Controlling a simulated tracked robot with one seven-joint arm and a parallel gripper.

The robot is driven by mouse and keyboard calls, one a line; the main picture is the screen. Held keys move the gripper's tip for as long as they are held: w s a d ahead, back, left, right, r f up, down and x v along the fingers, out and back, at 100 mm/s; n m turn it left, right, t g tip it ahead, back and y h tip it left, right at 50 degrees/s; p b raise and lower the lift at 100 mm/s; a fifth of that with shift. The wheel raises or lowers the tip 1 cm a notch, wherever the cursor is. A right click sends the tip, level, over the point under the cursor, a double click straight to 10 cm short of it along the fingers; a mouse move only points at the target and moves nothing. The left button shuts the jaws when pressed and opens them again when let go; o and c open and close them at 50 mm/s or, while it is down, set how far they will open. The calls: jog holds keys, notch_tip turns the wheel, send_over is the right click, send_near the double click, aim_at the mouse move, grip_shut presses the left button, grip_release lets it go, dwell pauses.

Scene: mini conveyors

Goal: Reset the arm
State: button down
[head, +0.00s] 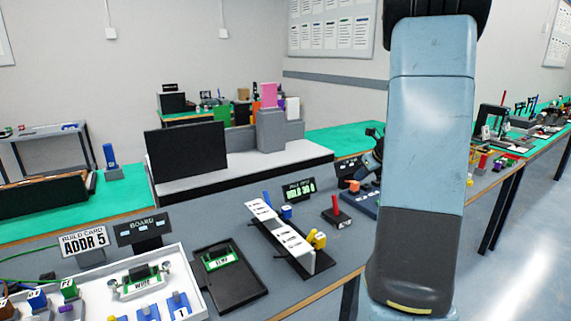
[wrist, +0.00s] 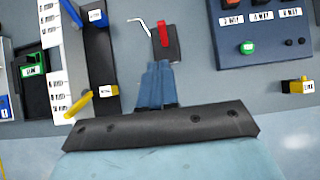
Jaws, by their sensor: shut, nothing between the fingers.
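My gripper (wrist: 157,68) shows in the wrist view as two blue-grey fingers closed together, with nothing between them. It points at the grey bench, just below a black block with a red lever (wrist: 163,36). I cannot tell its height above the bench. The red-lever block also shows there (head: 337,217), left of the arm.
A rack of white labelled cards (head: 280,229) with blue and yellow blocks stands left of the arm. Beyond it are a black tray (head: 237,291) and a white tray (head: 188,263) holding parts. A blue button panel (wrist: 272,50) and a yellow block (wrist: 297,87) lie to the right.

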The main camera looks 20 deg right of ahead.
jog(key=s+a+r+n, duration=0.3)
jog(key=a+r+n, duration=0.1)
jog(key=a+n, duration=0.25)
jog(key=s+a+r+n+g+y, duration=0.1)
jog(key=s+a+r+n, duration=0.3)
jog(key=a, duration=0.3)
jog(key=s+a+r+n, duration=0.3)
jog(key=a+n, duration=0.3)
jog(key=a, duration=0.1)
jog(key=s+a+r+n+h, duration=0.1)
jog(key=s+a+n, duration=0.3)
jog(key=s+n, duration=0.4)
jog(key=s+a+r+n+h, duration=0.1)
jog(key=s+a+n, duration=0.4)
jog(key=s+n, duration=0.4)
jog(key=shift+s+g+h, duration=0.3)
jog(key=shift+s, duration=0.05)
jog(key=c, duration=1.8)
grip_release()
